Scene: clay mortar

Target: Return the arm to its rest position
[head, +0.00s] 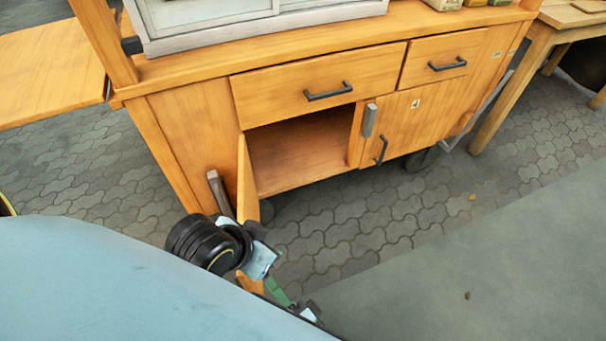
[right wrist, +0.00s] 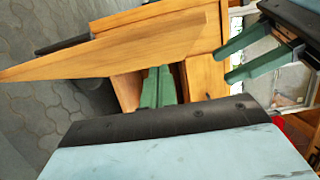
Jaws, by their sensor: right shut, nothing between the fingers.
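My right gripper (head: 280,293) is low in front of the wooden cart (head: 175,135), by the lower end of its open cabinet door (head: 246,185). Part of my arm hides some of that door. In the right wrist view the green fingers of my right gripper (right wrist: 158,87) are together with nothing between them. The door (right wrist: 130,50) spans the upper part of that view, near the fingers. I cannot tell whether they touch it. My left gripper (right wrist: 225,64) shows at the right wrist view's right side, its two green fingers apart and empty. The head view does not show it.
The open compartment (head: 300,150) looks empty. The right cabinet door (head: 410,118) and both drawers (head: 320,85) are shut. A glass-fronted case (head: 210,12) stands on the cart. A wooden table (head: 535,45) stands at the right. Paving (head: 370,215) in front is mostly clear.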

